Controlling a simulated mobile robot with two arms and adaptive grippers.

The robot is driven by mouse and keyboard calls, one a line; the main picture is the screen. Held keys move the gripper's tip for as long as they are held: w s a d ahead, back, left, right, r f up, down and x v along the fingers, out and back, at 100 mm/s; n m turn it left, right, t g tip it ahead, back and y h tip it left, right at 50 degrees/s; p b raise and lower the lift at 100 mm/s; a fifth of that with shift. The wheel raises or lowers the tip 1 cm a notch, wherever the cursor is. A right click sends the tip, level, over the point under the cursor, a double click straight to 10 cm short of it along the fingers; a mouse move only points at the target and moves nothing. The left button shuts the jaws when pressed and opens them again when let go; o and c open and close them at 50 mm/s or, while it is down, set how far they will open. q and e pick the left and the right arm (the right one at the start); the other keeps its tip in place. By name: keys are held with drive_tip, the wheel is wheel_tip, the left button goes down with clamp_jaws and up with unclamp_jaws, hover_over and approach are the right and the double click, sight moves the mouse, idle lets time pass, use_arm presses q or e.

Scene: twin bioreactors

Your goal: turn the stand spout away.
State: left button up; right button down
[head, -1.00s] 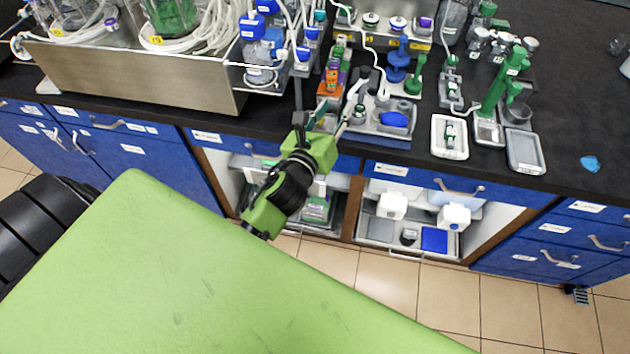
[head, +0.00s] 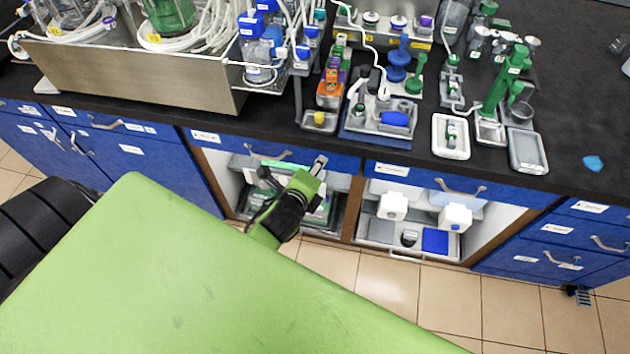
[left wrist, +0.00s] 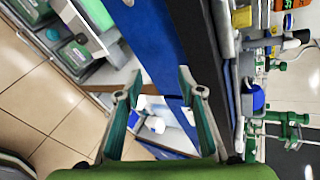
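A small stand sits on a grey-blue tray (head: 350,132) near the front edge of the black counter. A white spout (head: 356,87) rises at its left side, and a blue part lies at its right. A white arm also shows near the right side of the left wrist view (left wrist: 288,43); I cannot tell for certain that it is this spout. My left gripper (head: 318,165) is in front of the cabinets, below the counter edge and clear of the stand. Its fingers are spread and empty in the left wrist view (left wrist: 158,82). My right gripper is not in view.
A small rack with orange and purple items (head: 330,88) stands left of the tray. A green stand (head: 500,85) and shallow grey trays are to the right. A large metal tray (head: 130,78) with vessels and hoses fills the left. The floor in front is clear.

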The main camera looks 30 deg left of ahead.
use_arm(q)
drive_tip(key=shift+s+d+f+n+g, duration=0.15)
drive_tip(key=shift+s+f+n, duration=0.1)
drive_tip(key=shift+f, duration=0.6)
drive_tip(key=shift+s+d+f+n+g, duration=0.1)
drive_tip(key=shift+s+f+n+g, duration=0.1)
drive_tip(key=shift+f, duration=0.6)
